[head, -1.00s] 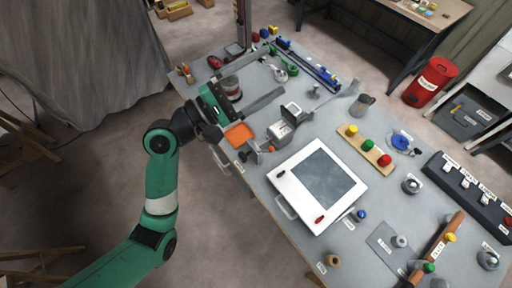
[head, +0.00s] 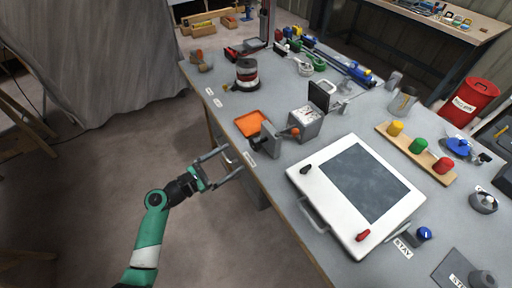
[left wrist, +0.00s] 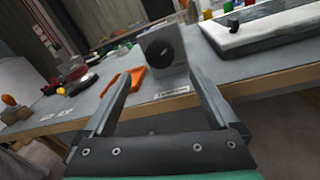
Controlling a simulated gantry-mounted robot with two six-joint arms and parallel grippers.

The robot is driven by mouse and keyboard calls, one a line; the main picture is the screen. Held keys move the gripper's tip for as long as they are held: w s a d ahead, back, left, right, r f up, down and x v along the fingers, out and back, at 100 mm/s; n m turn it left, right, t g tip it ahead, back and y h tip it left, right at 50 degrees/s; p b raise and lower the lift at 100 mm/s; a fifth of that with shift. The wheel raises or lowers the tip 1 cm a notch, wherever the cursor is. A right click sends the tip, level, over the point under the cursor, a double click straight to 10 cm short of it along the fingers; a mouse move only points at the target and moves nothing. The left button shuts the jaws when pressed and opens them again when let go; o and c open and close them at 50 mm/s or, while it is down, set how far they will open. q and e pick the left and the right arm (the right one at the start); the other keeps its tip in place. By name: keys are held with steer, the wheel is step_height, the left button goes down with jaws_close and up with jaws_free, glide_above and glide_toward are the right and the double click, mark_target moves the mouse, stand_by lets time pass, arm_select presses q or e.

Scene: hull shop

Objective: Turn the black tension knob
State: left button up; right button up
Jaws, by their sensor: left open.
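The black tension knob (left wrist: 160,48) is a round dark disc on the front of an upright grey block (left wrist: 164,52) in the left wrist view. In the head view the grey block (head: 265,141) stands near the table's front edge, beside an orange tray (head: 253,123); the knob's face is hard to make out there. My left gripper (head: 235,157) is open and empty, off the table's edge in front of the block. In the left wrist view its two fingers (left wrist: 160,77) point towards the block, with the knob between and beyond them, apart from both.
The table edge (left wrist: 130,107) with a small label lies just ahead of the fingers. A white framed panel (head: 306,178) with a handle is to the right of the block. A grey box with an orange-tipped lever (head: 305,123) stands behind. Floor space is free on the left.

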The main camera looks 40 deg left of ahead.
mark_target(252, 147)
arm_select(q)
steer(key=w+b, duration=0.1)
steer(key=w, duration=0.2)
steer(key=w+d+b, duration=0.1)
steer(key=w, duration=0.2)
steer(key=w+b, duration=0.1)
steer(key=w, duration=0.3)
steer(key=shift+d, duration=0.35)
steer(key=shift+w, duration=0.25)
steer(key=c, duration=1.4)
steer(key=shift+o, duration=0.2)
steer(key=shift+m+b, duration=0.3)
